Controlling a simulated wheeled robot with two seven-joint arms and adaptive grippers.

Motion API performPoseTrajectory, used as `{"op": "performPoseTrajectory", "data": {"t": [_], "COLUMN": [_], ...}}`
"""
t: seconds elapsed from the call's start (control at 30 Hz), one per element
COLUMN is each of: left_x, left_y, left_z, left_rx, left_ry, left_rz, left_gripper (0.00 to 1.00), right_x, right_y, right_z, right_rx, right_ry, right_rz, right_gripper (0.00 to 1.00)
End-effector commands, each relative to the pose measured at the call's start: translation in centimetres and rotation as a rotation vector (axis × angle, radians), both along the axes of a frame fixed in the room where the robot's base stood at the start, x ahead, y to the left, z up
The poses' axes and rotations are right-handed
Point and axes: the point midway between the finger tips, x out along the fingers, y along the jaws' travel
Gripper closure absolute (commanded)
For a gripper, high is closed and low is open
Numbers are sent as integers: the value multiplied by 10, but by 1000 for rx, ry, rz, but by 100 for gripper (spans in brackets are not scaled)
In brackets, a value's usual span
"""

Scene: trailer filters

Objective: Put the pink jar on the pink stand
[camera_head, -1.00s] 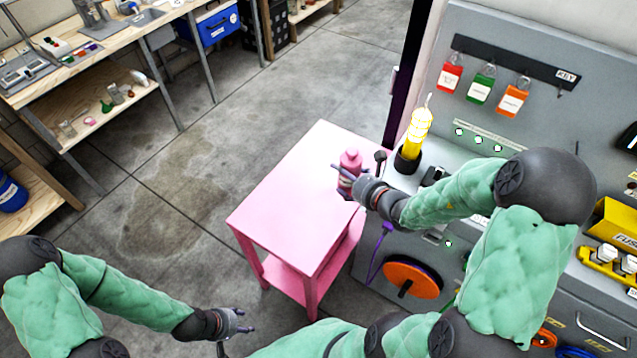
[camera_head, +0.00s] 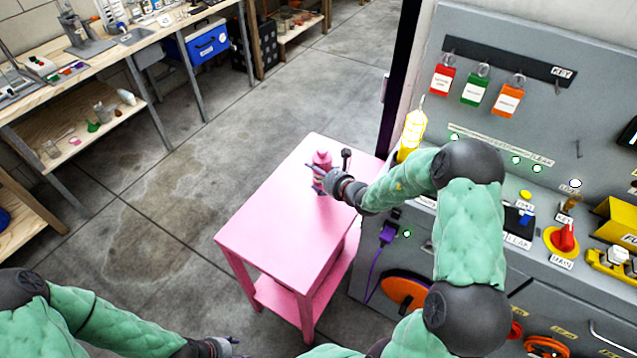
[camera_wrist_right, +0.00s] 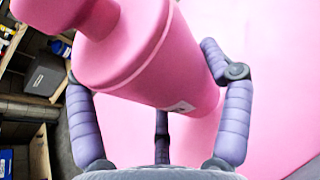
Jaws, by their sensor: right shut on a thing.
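The pink jar (camera_head: 322,159) is in my right gripper (camera_head: 320,178), over the far right part of the pink stand's top (camera_head: 275,210). In the right wrist view the jar (camera_wrist_right: 150,50) is tilted across the picture, with its narrow capped end at upper left and its wide base toward the pink surface (camera_wrist_right: 270,100). The fingers of the right gripper (camera_wrist_right: 160,100) stand on both sides of the jar, with another behind it. I cannot tell whether the base touches the stand. My left gripper (camera_head: 222,345) is at the bottom edge, partly cut off and empty-looking.
A dark knobbed stick (camera_head: 346,158) is close behind the jar. A wooden bench (camera_head: 110,50) is at left. Open floor (camera_head: 180,190) lies between.

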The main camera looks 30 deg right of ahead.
Motion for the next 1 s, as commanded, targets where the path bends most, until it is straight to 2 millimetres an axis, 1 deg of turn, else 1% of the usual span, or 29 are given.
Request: {"op": "performPoseTrajectory", "data": {"t": [0.07,0.2,0.27,0.53,0.7,0.73,0.77,0.8,1.0], "left_x": [0,0,0,0,0,0,0,0,0], "left_y": [0,0,0,0,0,0,0,0,0], "left_z": [-5,-20,-23,-22,-25,-25,-24,-24,-24], "left_rx": [0,0,0,0,0,0,0,0,0], "left_ry": [0,0,0,0,0,0,0,0,0], "left_rz": [0,0,0,0,0,0,0,0,0], "left_gripper": [48,48,48,48,48,48,48,48,48], "right_x": [6,5,5,5,5,5,5,5,5], "right_y": [0,0,0,0,0,0,0,0,0], "right_z": [-10,-32,-37,-36,-41,-40,-40,-40,-40], "right_rx": [1,1,1,-1,-1,0,0,0,0], "right_ry": [1,2,2,0,0,1,1,1,1], "right_rz": [2,1,1,1,1,1,1,1,1], "right_gripper": [56,56,56,56,56,12,4,0,0]}}
